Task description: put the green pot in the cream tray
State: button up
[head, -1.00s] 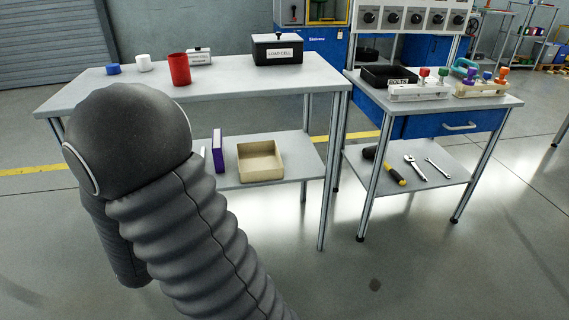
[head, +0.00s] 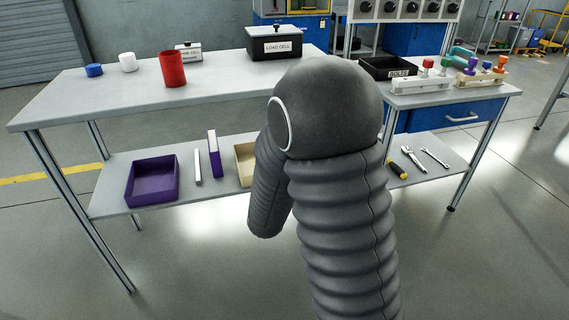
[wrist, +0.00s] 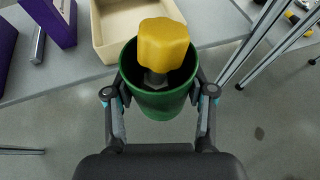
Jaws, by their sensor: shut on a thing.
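The green pot (wrist: 158,101) shows in the wrist view, with a yellow lobed knob (wrist: 163,44) on a grey stem standing up inside it. My gripper (wrist: 160,98) is shut on the pot, one finger on each side of it. The cream tray (wrist: 108,32) lies just beyond the pot in the wrist view, on the lower shelf, and its near part is partly hidden by the pot and knob. In the head view only the left end of the cream tray (head: 243,165) shows beside my arm. My gripper and the pot are hidden there.
A purple tray (head: 152,180), a thin light bar (head: 197,167) and an upright purple box (head: 214,154) share the lower shelf, left of the cream tray. The table top (head: 110,98) above holds a red cup (head: 172,68) and black load cell box (head: 274,44). A table leg (wrist: 262,40) stands right of the pot.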

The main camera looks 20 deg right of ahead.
jog(key=w+d+r+m+h, duration=0.1)
jog(key=w+d+r, duration=0.6)
jog(key=w+d, duration=0.55)
jog(key=a+f, duration=0.2)
jog(key=a, duration=0.2)
jog(key=w+a+f+p, duration=0.1)
jog(key=a+f, duration=0.1)
jog(key=a, duration=0.2)
jog(key=w+a+f, duration=0.1)
jog(key=a+f, duration=0.1)
jog(key=a, duration=0.2)
jog(key=shift+w+f, duration=0.25)
jog(key=shift+f, duration=2.1)
jog(key=shift+f, duration=0.2)
jog(key=o, duration=1.2)
jog(key=shift+r, duration=0.15)
